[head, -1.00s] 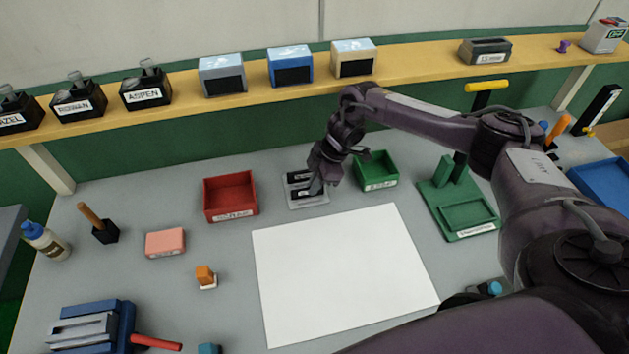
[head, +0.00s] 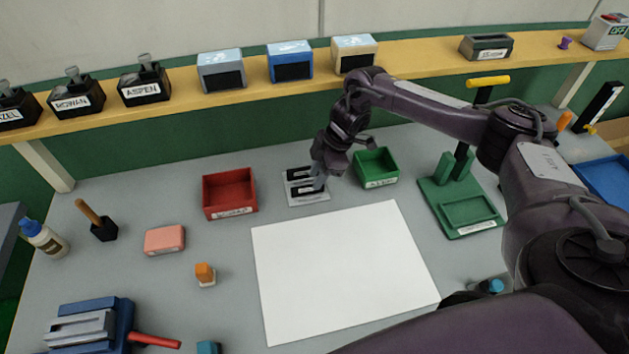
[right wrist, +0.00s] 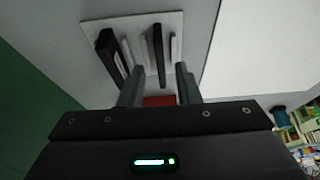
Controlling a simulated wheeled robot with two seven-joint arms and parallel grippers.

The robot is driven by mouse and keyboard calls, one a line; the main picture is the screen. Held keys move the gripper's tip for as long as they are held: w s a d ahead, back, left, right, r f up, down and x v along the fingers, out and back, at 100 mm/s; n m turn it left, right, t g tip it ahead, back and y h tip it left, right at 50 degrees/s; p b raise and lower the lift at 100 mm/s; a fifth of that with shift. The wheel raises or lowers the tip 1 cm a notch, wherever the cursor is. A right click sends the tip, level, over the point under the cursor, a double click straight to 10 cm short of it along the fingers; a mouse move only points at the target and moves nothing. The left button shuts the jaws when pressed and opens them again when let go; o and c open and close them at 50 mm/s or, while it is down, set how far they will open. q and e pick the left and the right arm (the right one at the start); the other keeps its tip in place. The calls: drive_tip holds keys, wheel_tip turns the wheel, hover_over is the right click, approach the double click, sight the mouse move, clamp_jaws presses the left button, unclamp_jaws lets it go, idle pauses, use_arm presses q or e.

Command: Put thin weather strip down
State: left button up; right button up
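A light grey holder plate (head: 312,199) lies on the table behind the white sheet. It carries dark strips; in the right wrist view the plate (right wrist: 172,20) bears a thicker black strip (right wrist: 108,50) with a pale label and a thinner black strip (right wrist: 159,50), with pale grey bars or slots beside them. My right gripper (head: 316,186) is over this plate. In the right wrist view its two grey fingers (right wrist: 160,82) are apart, with the thinner black strip in line with the gap and no strip clamped. Its tips partly hide the plate in the head view. My left gripper is out of view.
A red bin (head: 229,211) stands left of the plate, and a green bin (head: 377,183) right of it. A white sheet (head: 340,265) lies in front. A green fixture (head: 466,210) is farther right. The yellow shelf (head: 420,67) runs behind.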

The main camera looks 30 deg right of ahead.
drive_tip(key=b+v, duration=0.2)
drive_tip(key=v, duration=0.7)
drive_tip(key=shift+s+d+r, duration=0.15)
drive_tip(key=shift+d+r, duration=0.05)
drive_tip(key=shift+r, duration=0.1)
drive_tip(key=shift+f, duration=0.1)
